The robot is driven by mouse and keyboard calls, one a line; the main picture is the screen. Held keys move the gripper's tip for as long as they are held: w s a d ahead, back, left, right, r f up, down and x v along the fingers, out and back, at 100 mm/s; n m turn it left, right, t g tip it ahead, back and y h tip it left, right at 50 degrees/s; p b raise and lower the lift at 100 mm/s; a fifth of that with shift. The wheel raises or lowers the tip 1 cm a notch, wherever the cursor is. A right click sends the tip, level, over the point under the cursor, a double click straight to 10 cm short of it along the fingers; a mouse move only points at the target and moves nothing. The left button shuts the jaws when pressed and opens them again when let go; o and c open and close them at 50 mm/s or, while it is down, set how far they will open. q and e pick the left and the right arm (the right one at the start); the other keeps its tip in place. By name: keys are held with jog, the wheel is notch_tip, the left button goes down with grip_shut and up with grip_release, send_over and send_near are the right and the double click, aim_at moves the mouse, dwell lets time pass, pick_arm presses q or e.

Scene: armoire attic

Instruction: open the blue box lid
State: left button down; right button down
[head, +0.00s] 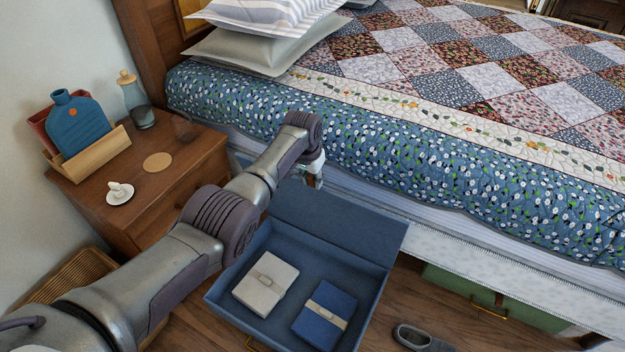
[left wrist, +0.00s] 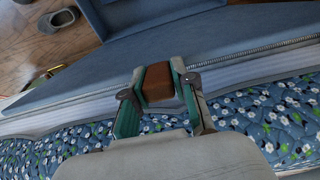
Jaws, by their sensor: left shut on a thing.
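The blue box (head: 225,296) is on the floor beside the bed, and its inside shows. Its blue lid (head: 335,228) stands raised at the back of the box, close to the bed's side. The lid also shows as a broad blue panel in the left wrist view (left wrist: 215,45). My left gripper (head: 313,178) is at the lid's upper left edge, partly hidden by my arm in the head view. In the left wrist view its fingers (left wrist: 160,95) are shut on a brown tab (left wrist: 158,80) at the lid's edge. My right gripper does not show.
A white package (head: 265,283) and a blue package (head: 325,314) lie in the box. The quilted bed (head: 440,165) is close behind the lid. A wooden nightstand (head: 190,148) is at left. A green box (head: 490,300) and a grey slipper (head: 420,338) are at right.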

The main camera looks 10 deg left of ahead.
pick_arm(q)
jog(key=c, duration=0.9)
grip_release()
jog(key=shift+r, duration=0.15)
jog(key=v, duration=1.2)
jog(key=shift+a, duration=0.1)
